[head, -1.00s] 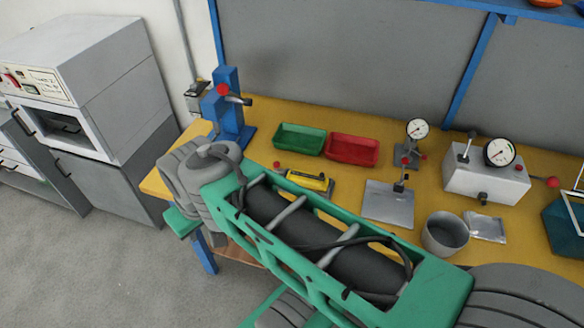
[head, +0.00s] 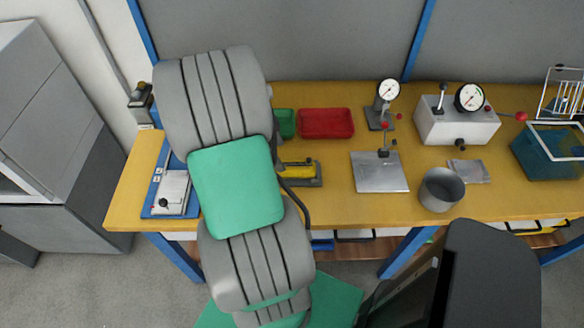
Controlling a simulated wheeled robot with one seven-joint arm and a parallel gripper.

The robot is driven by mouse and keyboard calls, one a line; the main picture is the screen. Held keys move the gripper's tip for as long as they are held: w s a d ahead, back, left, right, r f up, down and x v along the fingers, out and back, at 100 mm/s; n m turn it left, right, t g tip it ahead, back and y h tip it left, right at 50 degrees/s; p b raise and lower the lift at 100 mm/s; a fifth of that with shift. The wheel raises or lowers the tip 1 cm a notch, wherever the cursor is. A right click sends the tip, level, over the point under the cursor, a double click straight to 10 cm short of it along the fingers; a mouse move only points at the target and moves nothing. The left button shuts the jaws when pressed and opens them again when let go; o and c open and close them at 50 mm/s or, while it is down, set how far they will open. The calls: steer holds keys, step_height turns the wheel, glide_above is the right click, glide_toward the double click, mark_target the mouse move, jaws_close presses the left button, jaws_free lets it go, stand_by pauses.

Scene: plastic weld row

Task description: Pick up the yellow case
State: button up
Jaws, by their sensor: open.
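My gripper is not visible; my green and grey arm links fill the left middle of the head view.
A red tray (head: 326,123) and a partly hidden green tray (head: 286,122) stand behind. To the right are a metal plate (head: 380,172), a dial gauge (head: 388,93), a grey pot (head: 441,189), a white gauge box (head: 456,124) and a teal basin (head: 545,150). Grey cabinets (head: 50,140) stand left.

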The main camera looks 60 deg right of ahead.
mark_target(291, 164)
steer(key=shift+m, duration=0.3)
steer(key=p+x, duration=0.1)
steer(key=x, duration=0.3)
steer(key=s+x, duration=0.1)
steer(key=x, duration=0.3)
steer(key=shift+d+r+p, duration=0.15)
steer(key=shift+d+p, duration=0.05)
steer(key=shift+p, duration=0.15)
steer(key=shift+r, duration=0.1)
steer(key=c, duration=1.7)
